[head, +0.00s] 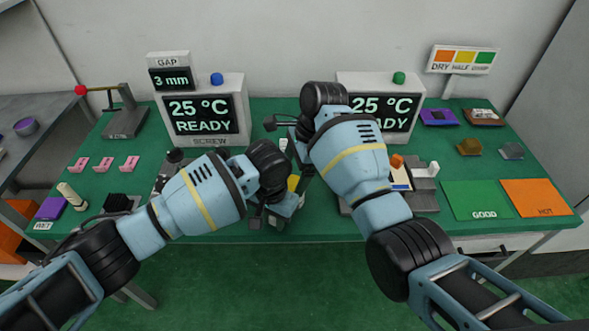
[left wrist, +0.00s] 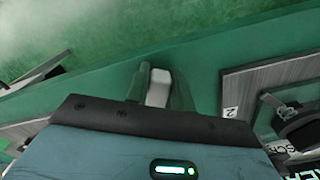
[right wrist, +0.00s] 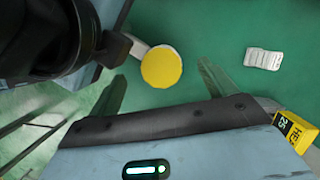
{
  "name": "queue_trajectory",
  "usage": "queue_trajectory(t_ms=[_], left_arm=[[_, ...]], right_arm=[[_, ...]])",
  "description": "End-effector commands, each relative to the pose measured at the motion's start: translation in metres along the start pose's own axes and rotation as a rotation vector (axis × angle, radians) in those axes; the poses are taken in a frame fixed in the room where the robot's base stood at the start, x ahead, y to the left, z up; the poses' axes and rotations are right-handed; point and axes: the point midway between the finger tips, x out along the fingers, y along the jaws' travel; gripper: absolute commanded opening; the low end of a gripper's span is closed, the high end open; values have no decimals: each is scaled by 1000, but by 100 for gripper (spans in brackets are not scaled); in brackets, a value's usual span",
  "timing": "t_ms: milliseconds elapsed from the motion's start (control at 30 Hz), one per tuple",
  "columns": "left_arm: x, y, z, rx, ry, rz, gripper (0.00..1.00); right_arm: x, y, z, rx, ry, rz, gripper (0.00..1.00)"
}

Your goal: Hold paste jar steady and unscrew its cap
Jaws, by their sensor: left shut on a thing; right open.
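The paste jar shows its round yellow cap (right wrist: 162,67) in the right wrist view, with a bit of pale jar side at its left. In the left wrist view, the pale jar (left wrist: 158,87) stands between the fingers of my left gripper (left wrist: 157,92), which is shut on it. My right gripper (right wrist: 162,86) is open, with the cap seen between its fingertips and slightly beyond them. I see no contact between these fingers and the cap. In the head view, my arms mostly hide the jar; a small yellow patch (head: 292,183) shows between the grippers.
A yellow HEX 25 box (right wrist: 295,132) and a white ridged piece (right wrist: 263,59) lie near the jar. Two display stations (head: 200,118) (head: 385,112) stand at the back of the green table. A green GOOD mat (head: 476,200) and an orange mat (head: 538,197) lie at the right.

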Motion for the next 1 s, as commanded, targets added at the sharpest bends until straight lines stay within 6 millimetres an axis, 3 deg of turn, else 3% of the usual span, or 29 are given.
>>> queue_trajectory(t_ms=[1000], left_arm=[[0, 0, 0, 0, 0, 0, 0]], right_arm=[[29, 0, -9, -3, 0, 1, 84]])
